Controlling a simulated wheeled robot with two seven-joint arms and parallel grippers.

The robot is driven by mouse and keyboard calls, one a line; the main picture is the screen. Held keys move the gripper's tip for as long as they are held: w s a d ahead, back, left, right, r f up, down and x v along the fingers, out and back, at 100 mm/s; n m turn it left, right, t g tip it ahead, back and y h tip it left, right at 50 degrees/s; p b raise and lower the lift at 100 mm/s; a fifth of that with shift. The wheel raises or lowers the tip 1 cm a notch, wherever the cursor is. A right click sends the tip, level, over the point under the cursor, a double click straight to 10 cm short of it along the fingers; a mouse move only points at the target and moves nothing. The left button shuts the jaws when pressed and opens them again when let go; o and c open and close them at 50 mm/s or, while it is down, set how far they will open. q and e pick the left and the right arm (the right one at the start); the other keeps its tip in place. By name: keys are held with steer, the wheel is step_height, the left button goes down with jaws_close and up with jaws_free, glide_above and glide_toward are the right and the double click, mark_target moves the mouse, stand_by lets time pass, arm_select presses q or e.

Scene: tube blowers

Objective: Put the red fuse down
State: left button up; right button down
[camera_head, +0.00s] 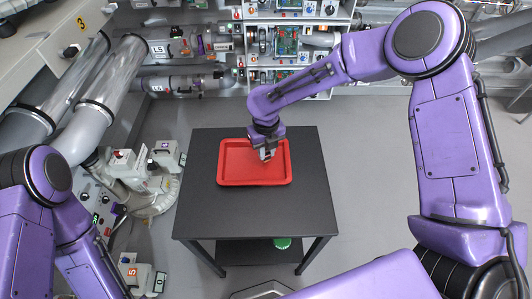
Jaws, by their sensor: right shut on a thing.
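My right gripper (267,153) is over the right half of a red tray (238,179), with its fingers pointing down. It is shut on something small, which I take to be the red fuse. The fuse itself does not show clearly, because the gripper covers it and the tray is also red. I cannot tell whether the fuse touches the tray. My left gripper is not in view; only my left arm shows at the lower left.
The tray lies on a dark table (250,217) with a bare front half. A green round thing (282,243) is on the lower shelf. Clear pipes (107,75) and a white machine (150,190) stand left. Panels with circuit boards (287,40) line the back. Grey floor is free right of the table.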

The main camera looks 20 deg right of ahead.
step_height(320, 180, down, 2)
steer(key=shift+s+f, duration=0.1)
steer(key=shift+f, duration=0.1)
steer(key=shift+f, duration=0.2)
steer(key=c, duration=1)
jaws_free()
steer(key=shift+r, duration=0.1)
